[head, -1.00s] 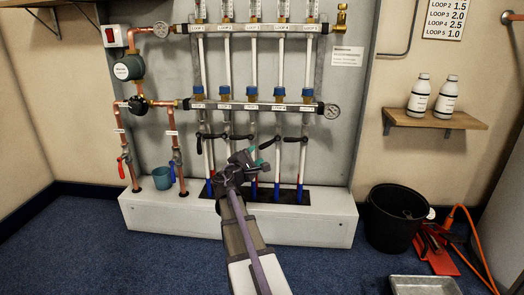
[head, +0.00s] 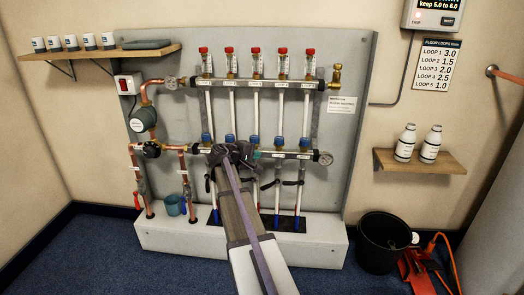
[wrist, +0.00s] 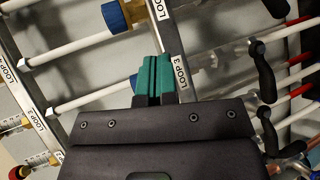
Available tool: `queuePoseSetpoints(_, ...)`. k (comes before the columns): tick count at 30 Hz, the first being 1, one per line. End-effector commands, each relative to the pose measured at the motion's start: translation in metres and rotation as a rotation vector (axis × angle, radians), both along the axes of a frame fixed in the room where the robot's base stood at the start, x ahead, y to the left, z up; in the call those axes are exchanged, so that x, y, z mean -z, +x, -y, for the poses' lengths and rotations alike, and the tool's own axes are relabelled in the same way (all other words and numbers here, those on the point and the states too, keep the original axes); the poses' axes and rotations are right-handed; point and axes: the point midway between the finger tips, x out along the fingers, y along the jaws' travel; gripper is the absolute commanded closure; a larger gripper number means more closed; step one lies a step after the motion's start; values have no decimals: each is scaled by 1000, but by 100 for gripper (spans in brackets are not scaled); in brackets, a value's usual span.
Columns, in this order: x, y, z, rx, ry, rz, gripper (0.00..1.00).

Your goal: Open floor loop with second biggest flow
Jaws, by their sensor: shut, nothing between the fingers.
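The flow chart (head: 437,65) on the right wall lists loop 1 at 3.0, loop 2 at 1.5, loop 3 at 2.0, loop 4 at 2.5 and loop 5 at 1.0. Black lever valves (head: 271,184) sit on the loop pipes below the lower manifold bar (head: 290,155); my arm hides some. My gripper (head: 257,155) is shut and empty in front of that bar's middle. In the wrist view its teal fingertips (wrist: 153,78) are together beside a LOOP 3 label (wrist: 181,72). Black levers (wrist: 262,70) show at the right, apart from the fingers.
Red-topped flow meters (head: 256,62) line the upper bar, with blue caps (head: 278,142) on the lower one. A bottle shelf (head: 420,163) and a black bucket (head: 383,243) stand at the right. A cup shelf (head: 95,53) juts out at upper left.

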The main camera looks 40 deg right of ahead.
Motion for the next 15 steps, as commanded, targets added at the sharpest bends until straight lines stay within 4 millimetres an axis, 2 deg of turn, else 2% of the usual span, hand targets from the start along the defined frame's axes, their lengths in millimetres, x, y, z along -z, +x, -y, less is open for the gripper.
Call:
queuePoseSetpoints(1,-41,14,7,93,108,93,100)
queuePoseSetpoints(2,-41,19,6,165,189,158,100)
queuePoseSetpoints(3,-36,26,1,282,305,249,100)
queuePoseSetpoints(5,-5,32,-13,455,455,359,100)
queuePoseSetpoints(6,15,31,-24,554,522,407,100)
queuePoseSetpoints(7,20,28,-32,618,557,436,100)
queuePoseSetpoints(9,24,21,-40,698,571,473,100)
queuePoseSetpoints(15,29,19,-38,712,562,489,100)
